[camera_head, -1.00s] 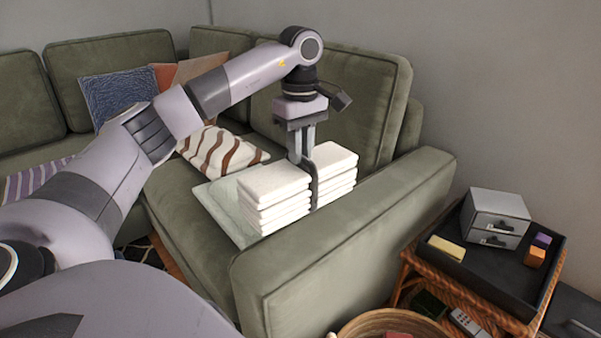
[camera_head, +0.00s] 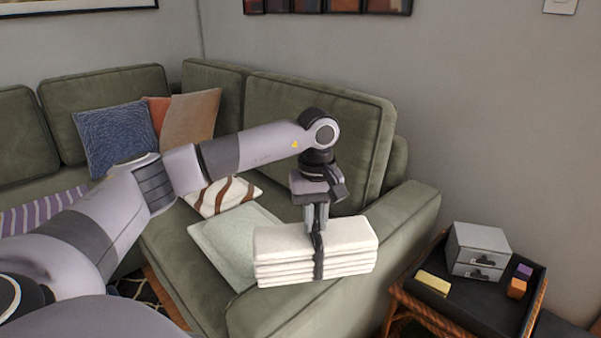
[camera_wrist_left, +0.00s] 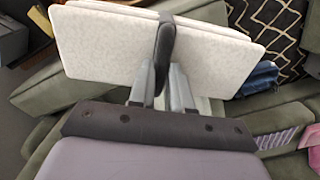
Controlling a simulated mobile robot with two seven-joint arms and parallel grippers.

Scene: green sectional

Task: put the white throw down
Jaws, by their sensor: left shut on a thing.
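The white throw (camera_head: 345,236) is a folded stack with a dark strap around its middle. My left gripper (camera_head: 317,232) points down and is shut on the throw at the strap. The throw shows in front of the sofa's right armrest and beside the pale green cushion; I cannot tell whether it touches the sofa under it. In the left wrist view the throw (camera_wrist_left: 215,58) spreads to both sides of the strap, with the left gripper's fingers (camera_wrist_left: 166,75) at the strap. My right gripper is not in view.
The green sectional (camera_head: 185,255) has a pale green cushion (camera_head: 232,243), a brown-striped cushion (camera_head: 225,193) and blue (camera_head: 115,138) and orange (camera_head: 190,125) pillows. At the right, a dark tray (camera_head: 475,305) on a wicker stand holds a grey drawer box (camera_head: 478,247) and small blocks.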

